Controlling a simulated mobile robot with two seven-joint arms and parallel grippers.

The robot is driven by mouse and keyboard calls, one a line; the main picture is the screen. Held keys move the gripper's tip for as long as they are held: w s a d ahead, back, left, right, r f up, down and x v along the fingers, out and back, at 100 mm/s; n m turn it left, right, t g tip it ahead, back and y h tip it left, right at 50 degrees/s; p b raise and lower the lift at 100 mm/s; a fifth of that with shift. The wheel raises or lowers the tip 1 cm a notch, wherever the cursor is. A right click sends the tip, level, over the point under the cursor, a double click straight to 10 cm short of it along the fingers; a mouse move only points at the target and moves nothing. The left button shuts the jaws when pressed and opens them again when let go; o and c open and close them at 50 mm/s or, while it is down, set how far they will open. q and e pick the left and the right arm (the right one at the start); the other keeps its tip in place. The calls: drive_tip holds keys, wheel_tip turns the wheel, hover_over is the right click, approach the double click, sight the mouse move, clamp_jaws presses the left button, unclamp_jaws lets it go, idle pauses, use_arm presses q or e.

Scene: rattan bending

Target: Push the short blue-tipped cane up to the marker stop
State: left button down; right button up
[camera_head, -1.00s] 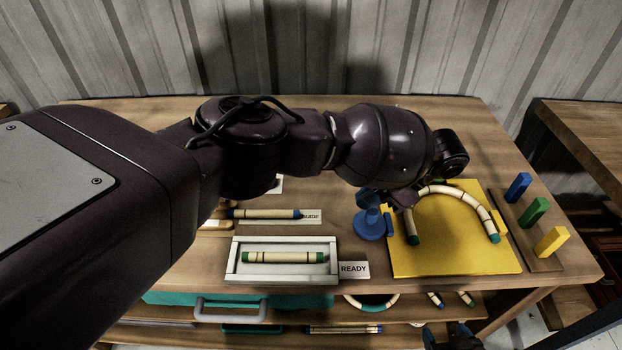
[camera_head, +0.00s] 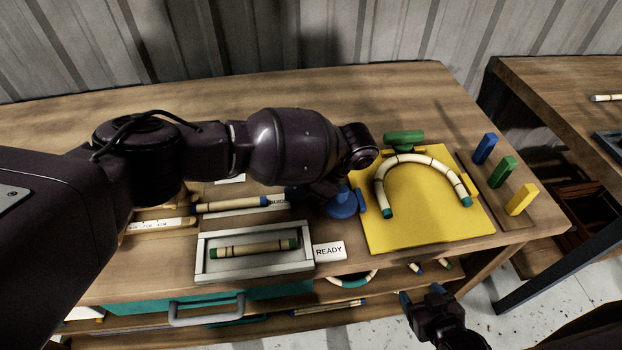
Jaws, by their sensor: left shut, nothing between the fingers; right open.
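I cannot make out a marker stop for certain. My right gripper (camera_head: 424,297) is open and empty, in front of the table's edge at the lower right.
A white tray (camera_head: 205,262) beside a READY label (camera_head: 329,250) holds a green-tipped cane (camera_head: 258,247). A blue round stand (camera_head: 342,206) is close to my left wrist. The yellow board (camera_head: 425,232) bears a bent cane (camera_head: 379,184). Blue, green and yellow blocks (camera_head: 503,172) stand to the right.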

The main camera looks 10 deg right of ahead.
sight(267, 201)
use_arm(q)
drive_tip(key=shift+w+a+r, duration=0.1)
drive_tip(key=shift+a+r, duration=0.1)
drive_tip(key=shift+a, duration=1.6)
use_arm(e)
drive_tip(key=shift+s+d+r, duration=0.1)
drive_tip(key=shift+s, duration=0.1)
use_arm(q)
drive_tip(key=shift+a+p, duration=0.1)
drive_tip(key=shift+p, duration=0.2)
